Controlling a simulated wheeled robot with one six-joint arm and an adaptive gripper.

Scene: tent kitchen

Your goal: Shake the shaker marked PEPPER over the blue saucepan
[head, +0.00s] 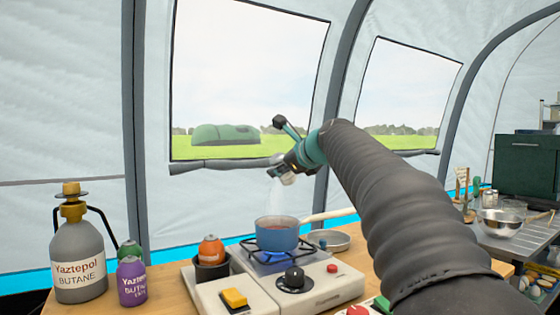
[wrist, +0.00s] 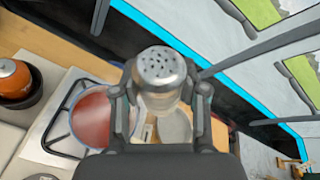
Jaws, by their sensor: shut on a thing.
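My gripper (head: 284,171) is shut on a small clear shaker with a holed metal cap (wrist: 160,68). In the head view the shaker is tilted cap-down, above the blue saucepan (head: 277,236) and apart from it. A faint pale stream shows in the air between the shaker and the pan. The saucepan stands on the lit stove's burner, its pale handle pointing right. In the wrist view the pan's red contents (wrist: 92,118) show to the left of the shaker. The shaker's label is hidden in both views.
A grey butane bottle (head: 78,262) and a purple canister (head: 132,283) stand at the left. An orange-topped canister (head: 211,250) is left of the pan. A shallow metal dish (head: 334,240) lies behind right. A steel bowl (head: 502,222) is on the right-hand table.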

